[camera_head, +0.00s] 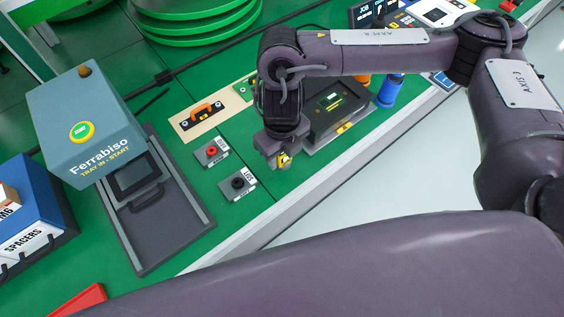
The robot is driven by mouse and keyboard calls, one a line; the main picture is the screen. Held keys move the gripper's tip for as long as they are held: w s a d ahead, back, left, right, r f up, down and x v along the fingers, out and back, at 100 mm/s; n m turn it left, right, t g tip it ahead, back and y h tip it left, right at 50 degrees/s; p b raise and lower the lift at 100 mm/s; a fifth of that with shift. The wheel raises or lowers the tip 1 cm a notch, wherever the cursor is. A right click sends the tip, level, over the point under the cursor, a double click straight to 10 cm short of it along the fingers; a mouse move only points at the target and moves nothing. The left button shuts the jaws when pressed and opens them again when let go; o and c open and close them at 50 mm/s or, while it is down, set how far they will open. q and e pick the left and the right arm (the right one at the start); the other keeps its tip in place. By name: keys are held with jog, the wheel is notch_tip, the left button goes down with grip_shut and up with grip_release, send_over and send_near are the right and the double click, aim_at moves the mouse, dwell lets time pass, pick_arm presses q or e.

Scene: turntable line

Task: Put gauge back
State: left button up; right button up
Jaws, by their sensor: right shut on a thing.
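My right gripper (283,158) points down over the front part of the green bench. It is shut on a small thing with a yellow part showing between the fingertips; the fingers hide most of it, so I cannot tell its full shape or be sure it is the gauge. Two small grey labelled blocks stand left of the gripper, one with a red knob (212,151) and one with a black knob (237,183). A beige board (187,133) behind them carries an orange-handled tool (201,113). My left gripper is not in view.
A dark device with a lit display (331,99) stands close right of the gripper, beside a blue cylinder (391,90). The Ferrabiso machine (75,110) with its grey tray (205,222) is at left, near a blue spacers box (45,212). Green discs (190,22) are stacked behind.

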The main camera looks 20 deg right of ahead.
aim_at(282, 164)
notch_tip(282, 164, down, 3)
jog(key=shift+s+f+b, duration=0.1)
jog(key=shift+b, duration=0.3)
jog(key=shift+f, duration=0.45)
jog(key=shift+f, duration=0.2)
jog(key=o, duration=1.2)
